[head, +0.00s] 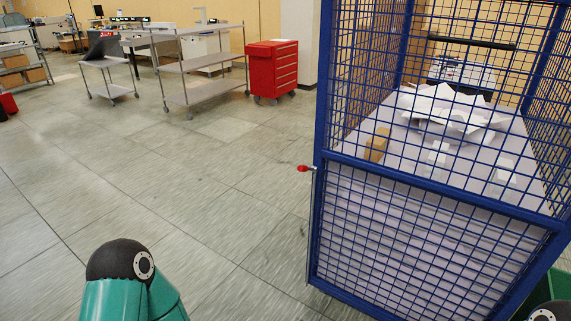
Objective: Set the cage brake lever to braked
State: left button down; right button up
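A blue wire-mesh cage (318,230) stands close on the right side of the head view. A small lever with a red knob (303,168) sticks out to the left from the cage's near left post, at about mid height. I cannot tell from this view which setting the lever is in. Part of my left arm shows at the bottom left, apart from the cage, and its gripper is out of the picture. A small part of my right arm shows at the bottom right corner, and its gripper is out of view too.
Inside the cage, white papers (450,110) and a small brown box (377,145) lie on a pale surface. A red drawer cabinet (273,70) and metal shelf carts (200,65) stand at the back. The tiled floor (190,165) left of the cage is clear.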

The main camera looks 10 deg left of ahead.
aim_at(301, 168)
jog(key=z, duration=0.15)
jog(key=i, duration=0.9)
jog(key=u, duration=0.05)
